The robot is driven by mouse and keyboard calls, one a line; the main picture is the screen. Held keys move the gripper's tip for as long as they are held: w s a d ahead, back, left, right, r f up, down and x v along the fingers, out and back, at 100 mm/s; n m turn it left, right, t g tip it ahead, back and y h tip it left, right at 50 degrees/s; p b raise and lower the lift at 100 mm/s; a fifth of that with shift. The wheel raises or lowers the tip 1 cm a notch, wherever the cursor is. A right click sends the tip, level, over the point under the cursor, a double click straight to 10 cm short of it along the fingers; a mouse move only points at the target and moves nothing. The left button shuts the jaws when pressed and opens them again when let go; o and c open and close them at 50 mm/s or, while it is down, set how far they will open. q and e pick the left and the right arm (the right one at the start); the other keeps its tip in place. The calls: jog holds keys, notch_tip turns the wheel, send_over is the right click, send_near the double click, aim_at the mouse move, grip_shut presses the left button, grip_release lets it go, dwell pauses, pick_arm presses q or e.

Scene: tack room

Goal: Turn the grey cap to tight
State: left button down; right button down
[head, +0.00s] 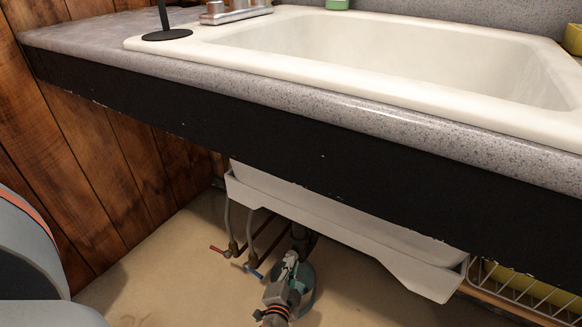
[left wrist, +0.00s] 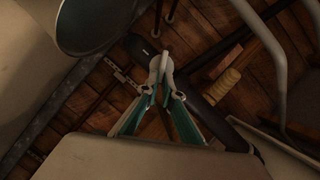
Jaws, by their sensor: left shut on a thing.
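My left gripper (head: 291,260) reaches in under the sink counter, below the white basin underside. In the left wrist view its two teal-and-grey fingers (left wrist: 162,82) come together on a small pale grey piece, which appears to be the grey cap (left wrist: 160,62). The cap sits against a dark pipe (left wrist: 195,95) that runs diagonally behind it. The fingers hide much of the cap, and its turn position cannot be read. In the head view the cap cannot be made out clearly. My right gripper is not in view.
Pipes with a red valve handle (head: 218,250) and a blue valve handle (head: 253,272) stand left of the gripper. The dark counter edge (head: 250,125) hangs above. A wire rack (head: 520,290) is at right. Floor at left is clear.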

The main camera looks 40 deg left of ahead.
pick_arm(q)
jog(key=shift+d+f+m+t+y, duration=0.25)
jog(key=shift+f+m+y, duration=0.1)
jog(key=shift+m, duration=0.45)
jog(key=shift+d+f+m+t+y, duration=0.15)
jog(key=shift+f+m+t+y, duration=0.15)
jog(key=shift+m, duration=0.5)
jog(key=shift+s+a+f+m+y, duration=0.1)
jog(key=shift+f+m+y, duration=0.2)
jog(key=shift+m, duration=0.4)
jog(key=c, duration=2.2)
grip_release()
jog(key=shift+r, duration=0.15)
jog(key=shift+a+r, duration=0.1)
jog(key=shift+r, duration=0.05)
jog(key=shift+r, duration=4.85)
